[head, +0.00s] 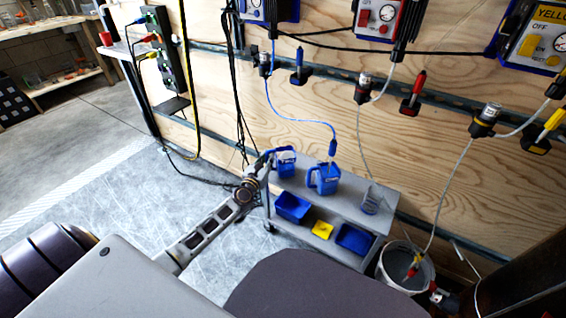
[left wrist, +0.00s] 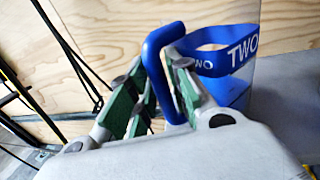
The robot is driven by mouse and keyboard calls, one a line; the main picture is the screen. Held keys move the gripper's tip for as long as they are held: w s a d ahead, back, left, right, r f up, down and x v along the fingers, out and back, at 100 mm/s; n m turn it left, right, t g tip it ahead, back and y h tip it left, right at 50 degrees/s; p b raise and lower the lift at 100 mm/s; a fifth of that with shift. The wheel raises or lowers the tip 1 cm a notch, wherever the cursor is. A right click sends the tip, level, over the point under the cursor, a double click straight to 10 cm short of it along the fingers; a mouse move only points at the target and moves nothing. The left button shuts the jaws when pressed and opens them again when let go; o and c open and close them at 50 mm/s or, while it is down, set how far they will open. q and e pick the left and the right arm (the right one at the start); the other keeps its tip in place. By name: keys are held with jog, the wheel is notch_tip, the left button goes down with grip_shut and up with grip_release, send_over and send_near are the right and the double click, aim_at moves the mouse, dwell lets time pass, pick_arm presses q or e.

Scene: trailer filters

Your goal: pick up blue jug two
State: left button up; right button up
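Blue jug two (head: 287,162) stands upright at the left end of the grey cart's top; its label reads TWO in the left wrist view (left wrist: 235,88). My left gripper (head: 262,172) is at the jug's left side. In the left wrist view its green-padded fingers (left wrist: 160,85) lie close on either side of the blue handle (left wrist: 158,72) and look closed on it. The contact is partly hidden by the finger and the pale gripper body. My right gripper is not in view.
The grey cart (head: 345,207) stands by the plywood wall. A second blue jug (head: 324,180) is close to the right, with a blue hose above it. A white bucket (head: 392,268) stands right.

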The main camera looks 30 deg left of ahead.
aim_at(266, 154)
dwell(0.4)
pick_arm(q)
grip_shut()
jog(key=shift+r+p, duration=0.35)
jog(key=shift+r, duration=0.1)
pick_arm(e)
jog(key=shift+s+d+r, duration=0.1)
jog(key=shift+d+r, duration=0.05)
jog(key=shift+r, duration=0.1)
pick_arm(q)
jog(key=shift+r+p, duration=0.5)
jog(key=shift+r, duration=0.5)
jog(key=shift+r+p, duration=0.2)
jog(key=shift+p, duration=0.25)
jog(key=shift+r+p, duration=0.95)
jog(key=shift+r, duration=0.2)
jog(key=shift+r+p, duration=1.45)
jog(key=shift+r, duration=0.25)
jog(key=shift+r+p, duration=0.5)
jog(key=shift+r, duration=0.05)
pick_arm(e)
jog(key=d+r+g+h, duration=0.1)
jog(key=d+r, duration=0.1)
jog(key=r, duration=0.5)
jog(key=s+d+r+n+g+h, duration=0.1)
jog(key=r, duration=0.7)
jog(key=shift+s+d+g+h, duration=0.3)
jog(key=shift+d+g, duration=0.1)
